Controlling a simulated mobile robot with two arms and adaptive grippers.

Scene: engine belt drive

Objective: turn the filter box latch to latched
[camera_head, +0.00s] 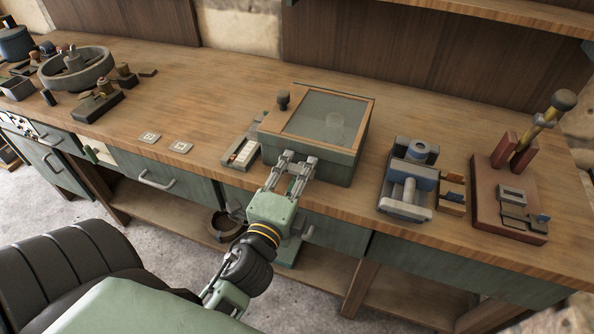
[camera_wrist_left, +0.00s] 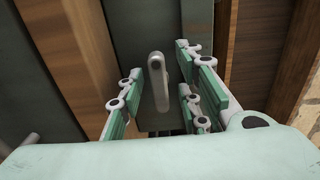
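The filter box (camera_head: 345,163) is a green box on the bench with a wood-framed glass lid. Its latch (camera_wrist_left: 158,85), a small grey rounded lever on the green front face, shows in the left wrist view and points roughly up and down in that picture. My left gripper (camera_head: 296,160) is at the box's front face. In the left wrist view my left gripper (camera_wrist_left: 160,66) is open, with green-padded fingers on both sides of the latch and visible gaps to it. In the head view the gripper hides the latch. My right gripper is not in view.
A dark knob (camera_head: 283,100) stands at the lid's left corner. A small tray (camera_head: 244,152) lies left of the box. A blue-grey vise-like fixture (camera_head: 408,180) and a red-brown lever stand (camera_head: 510,205) are to the right. Drawer handles (camera_head: 157,181) stick out below the bench edge.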

